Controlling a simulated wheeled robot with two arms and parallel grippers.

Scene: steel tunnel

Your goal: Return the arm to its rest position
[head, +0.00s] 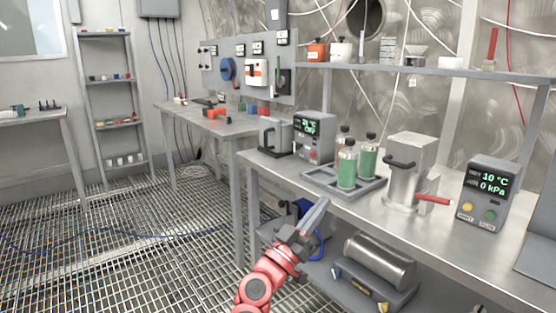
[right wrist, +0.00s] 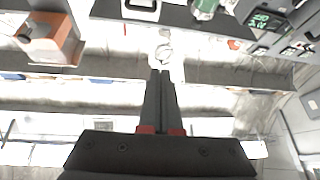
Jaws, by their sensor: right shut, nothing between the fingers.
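My right gripper (head: 316,214) is at the end of a red arm in the lower middle of the head view, in front of the steel workbench (head: 270,174). Its fingers are together and empty, pointing up toward the bench's front edge. In the right wrist view my right gripper (right wrist: 161,74) also shows its two dark fingers closed with nothing between them. My left gripper is not in the head view.
On the bench are a tray (head: 318,182) with green-filled bottles (head: 347,168), a metal vessel with a red handle (head: 408,170) and a display box (head: 487,192). A metal cylinder (head: 380,262) lies on the lower shelf.

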